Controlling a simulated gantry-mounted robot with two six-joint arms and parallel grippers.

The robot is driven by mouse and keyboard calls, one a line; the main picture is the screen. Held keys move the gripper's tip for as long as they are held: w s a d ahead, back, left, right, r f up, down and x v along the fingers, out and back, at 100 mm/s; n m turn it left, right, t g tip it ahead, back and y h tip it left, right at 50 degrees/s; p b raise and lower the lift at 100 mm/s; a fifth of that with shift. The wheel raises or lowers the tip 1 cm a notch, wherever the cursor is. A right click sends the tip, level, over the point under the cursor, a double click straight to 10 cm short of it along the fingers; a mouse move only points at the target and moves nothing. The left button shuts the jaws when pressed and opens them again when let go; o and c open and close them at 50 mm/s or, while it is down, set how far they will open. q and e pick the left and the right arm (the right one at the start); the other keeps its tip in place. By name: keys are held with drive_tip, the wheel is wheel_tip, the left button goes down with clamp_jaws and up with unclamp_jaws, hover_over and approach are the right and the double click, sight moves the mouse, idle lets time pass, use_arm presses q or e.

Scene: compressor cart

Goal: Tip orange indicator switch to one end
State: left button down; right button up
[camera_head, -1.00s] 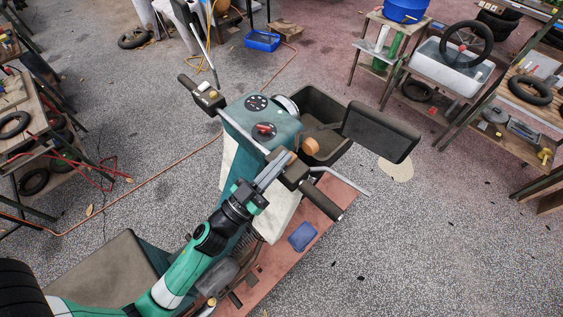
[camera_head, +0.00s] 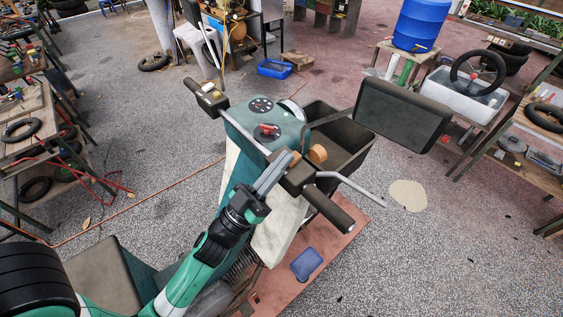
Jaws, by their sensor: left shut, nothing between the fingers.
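A teal scooter-like vehicle stands in the middle with a black right handlebar grip (camera_head: 330,208). A small orange piece (camera_head: 296,158), which looks like the indicator switch, sits on the dark housing (camera_head: 297,178) at the inner end of that grip. My left gripper (camera_head: 286,158) is shut and empty, with its fingertips right at the orange piece. I cannot tell if they touch it, and they hide part of it. The switch's tilt is too small to read. My right gripper is not in view.
A round orange lamp (camera_head: 318,154) and a large dark mirror (camera_head: 402,112) are close on the right. The red key knob (camera_head: 268,129) and round gauge (camera_head: 261,105) are on the teal dash. The other handlebar (camera_head: 206,96) extends at upper left.

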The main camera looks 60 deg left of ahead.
use_arm(q)
wheel_tip(320, 180, up, 4)
drive_tip(key=p, duration=0.5)
drive_tip(key=b+v, duration=0.4)
drive_tip(key=v, duration=0.6)
drive_tip(key=shift+s, duration=0.5)
drive_tip(key=shift+d+r, duration=0.1)
drive_tip(key=shift+d, duration=0.05)
